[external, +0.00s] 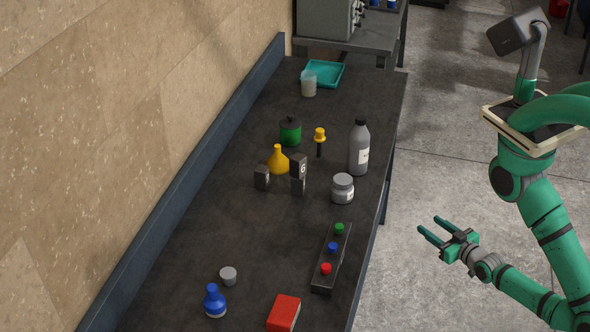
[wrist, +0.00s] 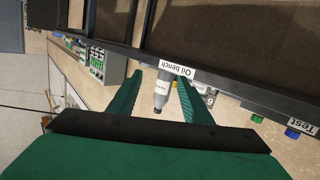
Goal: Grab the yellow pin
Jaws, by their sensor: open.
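The yellow pin (external: 319,135) has a yellow head above a dark stem and stands on the dark bench (external: 240,220). It is left of the grey bottle (external: 359,150) and right of the green jar (external: 290,132). My gripper (external: 428,223) is open and empty, off the bench's right side, well apart from the pin. In the wrist view my gripper (wrist: 160,78) has its fingers spread, with the grey bottle (wrist: 161,95) beyond, between them.
A black rack (external: 322,282) holds green, blue and red pins. A grey jar (external: 342,190), numbered blocks (external: 298,166) and a yellow flask (external: 278,160) stand near the yellow pin. A red box (external: 284,312) lies at the front. The bench's left middle is clear.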

